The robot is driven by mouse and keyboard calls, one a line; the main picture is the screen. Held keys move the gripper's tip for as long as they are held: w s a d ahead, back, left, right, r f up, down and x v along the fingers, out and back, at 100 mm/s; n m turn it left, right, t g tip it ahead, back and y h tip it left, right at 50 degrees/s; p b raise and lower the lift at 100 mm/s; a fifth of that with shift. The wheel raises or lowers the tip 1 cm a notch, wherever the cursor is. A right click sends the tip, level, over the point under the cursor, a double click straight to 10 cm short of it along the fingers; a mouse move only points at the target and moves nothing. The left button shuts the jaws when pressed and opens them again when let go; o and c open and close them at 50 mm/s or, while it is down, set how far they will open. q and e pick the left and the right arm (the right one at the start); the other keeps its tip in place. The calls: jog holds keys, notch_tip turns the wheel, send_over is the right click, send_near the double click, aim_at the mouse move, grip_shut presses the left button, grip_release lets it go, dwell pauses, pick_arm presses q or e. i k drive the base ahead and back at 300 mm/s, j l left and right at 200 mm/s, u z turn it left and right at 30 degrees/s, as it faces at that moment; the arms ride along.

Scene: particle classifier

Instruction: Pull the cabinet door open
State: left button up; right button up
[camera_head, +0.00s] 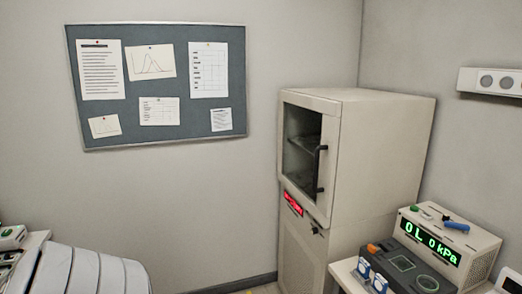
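A tall beige cabinet (375,150) stands in the corner, right of the middle. Its upper door (305,150) has a beige frame, a dark glass pane (302,135) and a black vertical bar handle (320,168) on its right side. The door looks closed, flush with the cabinet front. Neither of my grippers is in view.
A table at the lower right carries a device with a green pressure readout (430,237) and a dark unit (412,268). A grey-white ribbed object (85,272) fills the lower left. A pinboard (160,85) hangs on the back wall. A little floor shows before the cabinet.

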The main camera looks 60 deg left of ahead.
aim_at(321, 210)
jog(key=u, duration=1.55)
